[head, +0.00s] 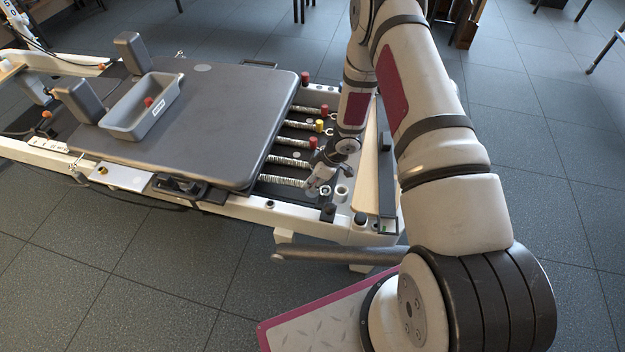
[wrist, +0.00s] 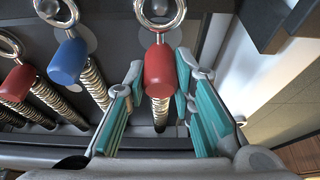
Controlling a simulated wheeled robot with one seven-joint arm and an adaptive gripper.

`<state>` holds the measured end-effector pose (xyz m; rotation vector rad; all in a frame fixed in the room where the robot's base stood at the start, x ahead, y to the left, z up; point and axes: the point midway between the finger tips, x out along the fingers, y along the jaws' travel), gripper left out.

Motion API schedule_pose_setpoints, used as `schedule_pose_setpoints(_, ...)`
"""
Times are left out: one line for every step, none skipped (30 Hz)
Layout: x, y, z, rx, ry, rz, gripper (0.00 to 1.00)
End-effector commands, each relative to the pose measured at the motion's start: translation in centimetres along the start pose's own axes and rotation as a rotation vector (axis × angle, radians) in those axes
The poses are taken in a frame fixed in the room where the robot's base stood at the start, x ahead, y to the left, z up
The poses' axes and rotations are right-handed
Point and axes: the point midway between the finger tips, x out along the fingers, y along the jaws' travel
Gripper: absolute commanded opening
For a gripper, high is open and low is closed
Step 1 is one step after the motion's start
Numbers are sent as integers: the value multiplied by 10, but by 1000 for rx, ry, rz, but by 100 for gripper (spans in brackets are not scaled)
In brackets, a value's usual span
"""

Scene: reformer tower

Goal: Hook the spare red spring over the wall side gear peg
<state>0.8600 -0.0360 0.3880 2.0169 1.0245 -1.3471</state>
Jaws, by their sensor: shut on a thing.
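In the wrist view, a red spring (wrist: 158,72) with a red sleeve, a metal ring at its top and a coil below lies between the teal-padded fingers of my gripper (wrist: 160,82). The fingers are shut on it around the sleeve. In the head view, my gripper (head: 318,180) is low at the near end of the spring row, and the held spring is mostly hidden by it. White round fittings (head: 342,190) stand on the frame end beside the gripper. I cannot tell which fitting is the wall side gear peg.
A blue spring (wrist: 68,62) and another red spring (wrist: 18,84) lie left of the held one. The grey carriage (head: 220,110) carries a grey tray (head: 160,122) with a red item (head: 148,102) inside. A wooden board (head: 368,165) stands right of the springs.

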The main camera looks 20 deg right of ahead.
Motion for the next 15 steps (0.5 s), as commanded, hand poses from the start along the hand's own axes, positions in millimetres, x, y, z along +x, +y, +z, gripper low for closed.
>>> schedule_pose_setpoints(1, 1, 3, 2, -5, 2, 0)
schedule_pose_setpoints(1, 1, 3, 2, -4, 2, 0)
schedule_pose_setpoints(1, 1, 3, 2, -4, 1, 0)
schedule_pose_setpoints(1, 1, 2, 2, -3, 1, 0)
schedule_pose_setpoints(1, 1, 2, 1, -3, 1, 0)
schedule_pose_setpoints(1, 0, 2, 1, -2, 1, 0)
schedule_pose_setpoints(1, 0, 2, 1, -2, 1, 0)
schedule_pose_setpoints(1, 0, 2, 1, -2, 1, 0)
schedule_pose_setpoints(1, 0, 1, 1, -1, 1, 0)
schedule_pose_setpoints(1, 0, 1, 0, -1, 1, 0)
schedule_pose_setpoints(2, 0, 1, 0, -1, 1, 0)
schedule_pose_setpoints(2, 0, 1, 0, -1, 1, 0)
schedule_pose_setpoints(3, 0, 1, 0, -1, 0, 0)
schedule_pose_setpoints(4, 0, 2, 0, -1, 0, 0)
schedule_pose_setpoints(5, 0, 2, 0, 0, 0, 0)
